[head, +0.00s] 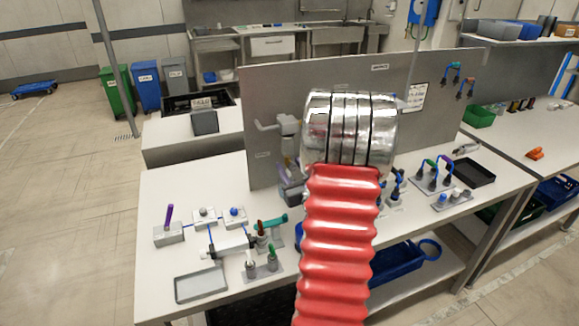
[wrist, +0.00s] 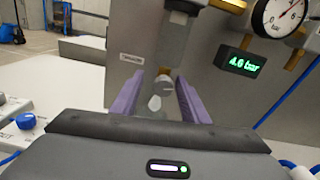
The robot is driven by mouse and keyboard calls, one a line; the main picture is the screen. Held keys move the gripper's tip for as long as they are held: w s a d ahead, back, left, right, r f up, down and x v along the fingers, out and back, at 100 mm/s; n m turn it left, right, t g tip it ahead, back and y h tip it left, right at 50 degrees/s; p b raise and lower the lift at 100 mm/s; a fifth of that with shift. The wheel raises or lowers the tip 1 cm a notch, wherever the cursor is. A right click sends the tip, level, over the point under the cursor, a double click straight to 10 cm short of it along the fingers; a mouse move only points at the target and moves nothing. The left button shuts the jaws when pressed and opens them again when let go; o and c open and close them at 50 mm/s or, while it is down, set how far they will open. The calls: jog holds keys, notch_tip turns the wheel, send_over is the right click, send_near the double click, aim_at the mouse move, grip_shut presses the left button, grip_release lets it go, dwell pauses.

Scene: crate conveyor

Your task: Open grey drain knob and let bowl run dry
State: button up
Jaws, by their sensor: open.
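The grey bowl unit (wrist: 178,28) hangs on the upright panel at the top of the wrist view. It also shows in the head view (head: 288,124), left of my arm. Below it is a brass-coloured piece, then a small grey knob (wrist: 164,84). A pale rounded piece (wrist: 155,103) shows just below the knob. My gripper (wrist: 160,80) has its purple fingers apart, one on each side of the knob, with visible gaps. Whether the fingertips reach the knob's depth is unclear. Any liquid in the bowl cannot be made out. My arm hides most of the gripper in the head view.
A round gauge (wrist: 282,17) and a green display (wrist: 243,63) reading about 4.0 bar sit right of the bowl. A blue knob (wrist: 26,121) on a grey block is at left. A shallow grey tray (head: 201,284) and fittings with blue hoses occupy the bench front.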

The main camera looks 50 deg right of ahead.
jog(key=shift+s+d, duration=0.1)
jog(key=shift+c, duration=0.7)
grip_shut()
jog(key=shift+m, duration=0.8)
jog(key=shift+o, duration=0.7)
grip_release()
